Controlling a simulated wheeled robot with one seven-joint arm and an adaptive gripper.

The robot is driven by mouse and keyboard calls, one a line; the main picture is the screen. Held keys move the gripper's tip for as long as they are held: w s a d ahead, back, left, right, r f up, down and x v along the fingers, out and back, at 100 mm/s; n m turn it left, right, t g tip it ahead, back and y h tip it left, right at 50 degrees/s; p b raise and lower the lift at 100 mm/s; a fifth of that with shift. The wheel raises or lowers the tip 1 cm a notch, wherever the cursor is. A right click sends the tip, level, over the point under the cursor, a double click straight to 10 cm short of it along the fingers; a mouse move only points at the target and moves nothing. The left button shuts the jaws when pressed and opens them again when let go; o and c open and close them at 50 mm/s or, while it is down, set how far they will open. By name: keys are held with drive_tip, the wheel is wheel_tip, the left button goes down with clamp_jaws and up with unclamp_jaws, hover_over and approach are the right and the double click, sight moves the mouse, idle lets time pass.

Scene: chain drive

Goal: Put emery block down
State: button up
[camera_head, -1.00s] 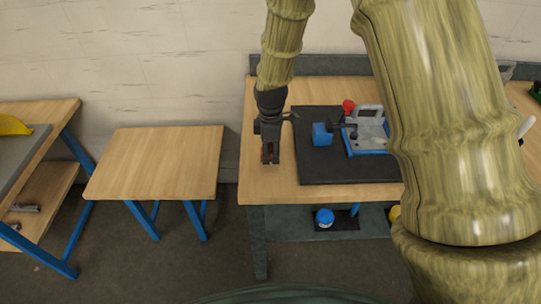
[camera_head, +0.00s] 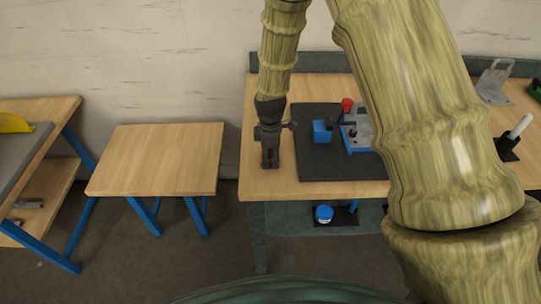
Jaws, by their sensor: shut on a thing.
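My gripper (camera_head: 270,160) points down over the left end of the wooden workbench (camera_head: 262,185), just left of the dark mat (camera_head: 345,172). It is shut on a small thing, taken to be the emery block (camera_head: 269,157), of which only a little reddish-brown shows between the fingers. The fingers hide most of it. I cannot tell whether the block touches the bench top.
On the mat are a blue block (camera_head: 321,131) and a grey and blue fixture (camera_head: 358,135), with a red knob (camera_head: 347,104) behind. My arm hides part of the bench. A small wooden table (camera_head: 155,160) at the left is bare.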

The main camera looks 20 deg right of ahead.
drive_tip(key=shift+s+f, duration=0.15)
drive_tip(key=shift+f, duration=0.1)
drive_tip(key=shift+s+f, duration=0.2)
drive_tip(key=shift+f, duration=0.05)
drive_tip(key=o, duration=1)
drive_tip(key=shift+a+f, duration=0.1)
drive_tip(key=shift+c, duration=0.2)
drive_tip(key=shift+o, duration=1)
drive_tip(key=shift+w+f, duration=0.1)
drive_tip(key=shift+f, duration=0.05)
drive_tip(key=shift+w, duration=0.1)
drive_tip(key=shift+r, duration=0.3)
drive_tip(key=shift+w+r, duration=0.15)
drive_tip(key=shift+r, duration=0.5)
drive_tip(key=shift+r+b, duration=1.75)
drive_tip(key=shift+r, duration=4.2)
